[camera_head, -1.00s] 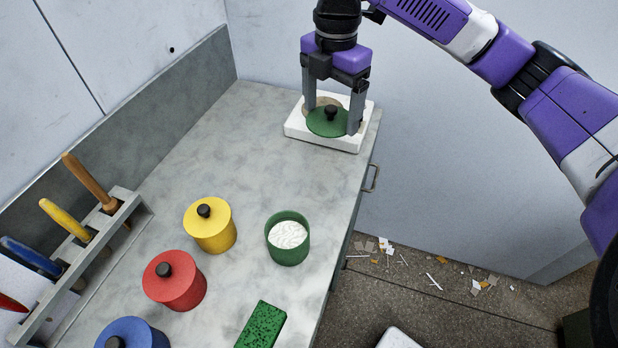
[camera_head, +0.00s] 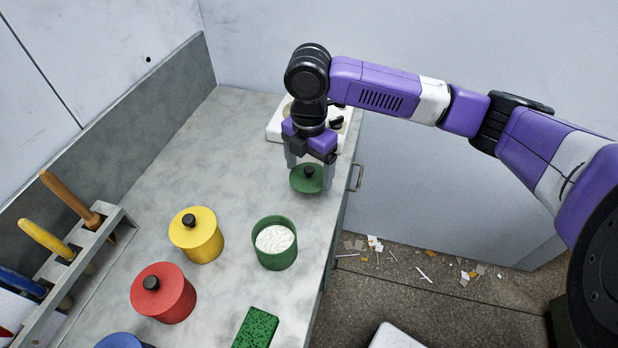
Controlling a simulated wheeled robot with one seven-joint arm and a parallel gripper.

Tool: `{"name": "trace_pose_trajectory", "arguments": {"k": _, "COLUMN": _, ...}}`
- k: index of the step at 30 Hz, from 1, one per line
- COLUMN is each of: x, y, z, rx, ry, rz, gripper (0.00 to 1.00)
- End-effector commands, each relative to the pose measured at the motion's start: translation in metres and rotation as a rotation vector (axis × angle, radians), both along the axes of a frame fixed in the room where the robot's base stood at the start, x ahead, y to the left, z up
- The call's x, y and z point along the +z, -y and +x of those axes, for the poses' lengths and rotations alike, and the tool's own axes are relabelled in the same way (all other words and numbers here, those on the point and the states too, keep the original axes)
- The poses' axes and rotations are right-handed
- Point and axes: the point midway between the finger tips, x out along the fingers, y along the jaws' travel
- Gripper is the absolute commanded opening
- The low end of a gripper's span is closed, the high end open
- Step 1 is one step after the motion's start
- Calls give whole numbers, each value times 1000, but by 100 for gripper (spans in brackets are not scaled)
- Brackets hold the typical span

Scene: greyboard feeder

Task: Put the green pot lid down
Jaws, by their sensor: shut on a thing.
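The green pot lid (camera_head: 304,181) is a round disc with a black knob. My gripper (camera_head: 309,172) is above it with its fingers on either side, shut on the lid. The lid is over the worktop, between the white block and the green pot; whether it touches the worktop I cannot tell. The green pot (camera_head: 275,243) stands open nearer the front, with white contents showing inside. The lid and the pot are apart.
A yellow pot (camera_head: 197,237), a red pot (camera_head: 165,296) and a blue pot (camera_head: 122,341) stand lidded at left. A green sponge (camera_head: 256,329) lies in front. Bare worktop (camera_head: 190,150) lies behind the yellow pot.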

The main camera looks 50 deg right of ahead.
Motion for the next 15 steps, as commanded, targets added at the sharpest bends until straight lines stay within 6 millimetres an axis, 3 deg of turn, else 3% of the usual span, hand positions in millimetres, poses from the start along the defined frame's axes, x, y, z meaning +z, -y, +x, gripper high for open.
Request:
{"name": "trace_pose_trajectory", "arguments": {"k": 7, "x": -34, "y": 0, "z": -1, "rx": -2, "ry": -2, "rz": 0, "gripper": 46}}
{"name": "trace_pose_trajectory", "arguments": {"k": 15, "x": -37, "y": 0, "z": 0, "rx": 0, "ry": -1, "rz": 0, "gripper": 46}}
